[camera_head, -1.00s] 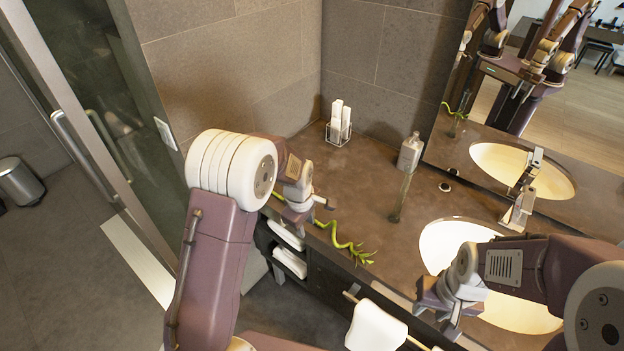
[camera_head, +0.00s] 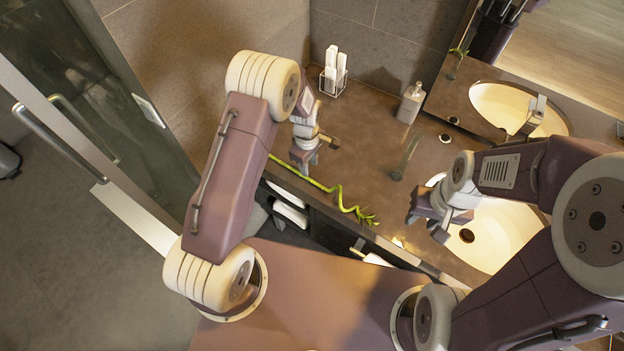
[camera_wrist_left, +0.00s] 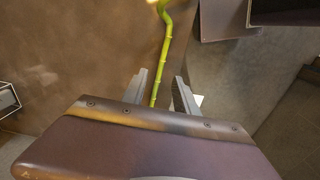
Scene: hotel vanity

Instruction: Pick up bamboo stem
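The green bamboo stem (camera_head: 325,187) lies on the brown counter along its front edge. Its curly, leafy end points right, and its straight end points left. My left gripper (camera_head: 304,168) is low over the straight part. In the left wrist view, the stem (camera_wrist_left: 166,45) runs between the two parted fingers of my left gripper (camera_wrist_left: 161,76), which is open. I cannot tell whether the fingers touch it. My right gripper (camera_head: 424,228) is open and empty beside the sink, with its fingers apart.
A clear glass vase (camera_head: 405,158) stands on the counter right of the stem. Behind are a bottle (camera_head: 411,102) and a wire holder with white boxes (camera_head: 333,76). The lit sink (camera_head: 490,235) is at right. Rolled towels (camera_head: 290,213) sit on shelves below the counter edge.

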